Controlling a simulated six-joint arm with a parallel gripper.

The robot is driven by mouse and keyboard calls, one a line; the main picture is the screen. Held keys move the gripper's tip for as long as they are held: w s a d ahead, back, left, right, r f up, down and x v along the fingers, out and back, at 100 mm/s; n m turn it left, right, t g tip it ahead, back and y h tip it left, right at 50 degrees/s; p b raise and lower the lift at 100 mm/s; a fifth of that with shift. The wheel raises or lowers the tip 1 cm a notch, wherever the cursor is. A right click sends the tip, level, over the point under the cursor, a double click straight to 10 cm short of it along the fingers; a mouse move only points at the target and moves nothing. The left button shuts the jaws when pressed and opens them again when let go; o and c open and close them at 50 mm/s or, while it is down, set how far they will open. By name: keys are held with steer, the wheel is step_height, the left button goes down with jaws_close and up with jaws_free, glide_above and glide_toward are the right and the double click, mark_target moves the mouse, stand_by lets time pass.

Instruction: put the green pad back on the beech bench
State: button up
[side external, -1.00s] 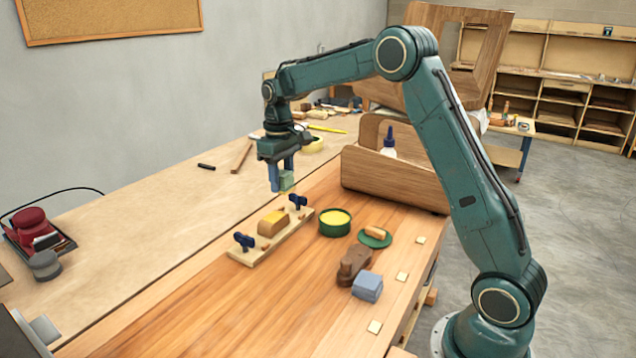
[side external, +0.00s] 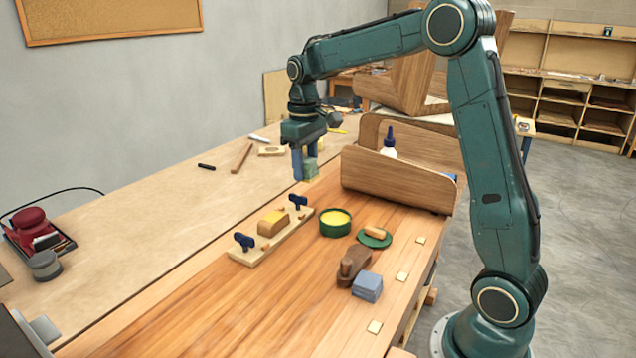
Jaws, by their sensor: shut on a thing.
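My gripper (side external: 305,168) points down in the side external view, near the far end of the beech bench (side external: 240,305), left of the bent wood piece. It is shut on the green pad (side external: 312,168), a small block with a yellowish lower edge. The pad sits between the blue fingers, which partly hide it. It looks held above the surface; the exact gap is hard to tell.
The bent wood piece (side external: 400,184) stands close right of my gripper, with a white bottle (side external: 389,142) behind its front wall. The front-left bench is clear.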

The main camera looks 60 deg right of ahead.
glide_above(307, 247)
step_height(307, 247, down, 15)
steer(key=shift+a, duration=0.1)
stand_by(0.4)
steer(key=shift+f, duration=2.15)
steer(key=shift+f, duration=0.15)
steer(key=o, duration=0.9)
steer(key=shift+r, duration=6.2)
